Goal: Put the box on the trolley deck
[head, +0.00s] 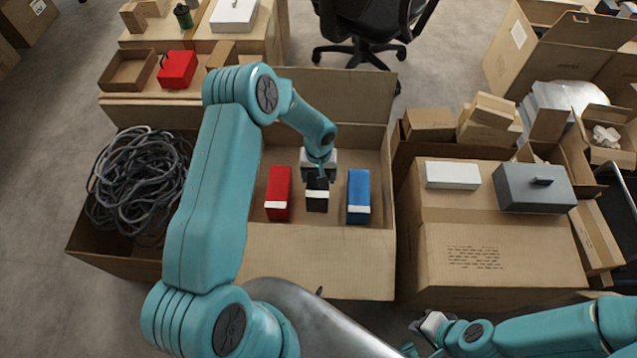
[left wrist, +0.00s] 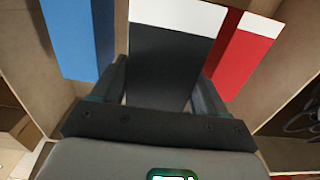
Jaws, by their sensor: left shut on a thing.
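A black box with a white band (head: 317,204) stands upright in the open carton (head: 320,262), between a red box (head: 278,193) and a blue box (head: 358,195). My left gripper (head: 317,178) reaches down from above and is shut on the black box. In the left wrist view the black box (left wrist: 168,65) fills the gap between the fingers. I cannot tell whether it touches the carton floor. My right gripper (head: 430,325) is low in the head view, away from the boxes, and its jaw opening is unclear. No trolley deck is clearly recognisable.
A carton of grey cable (head: 140,180) stands left of the open carton. A closed carton (head: 490,250) at the right carries a white box (head: 452,175) and a grey case (head: 548,188). A dark frame (head: 615,180) shows at the right edge. An office chair (head: 365,25) stands behind.

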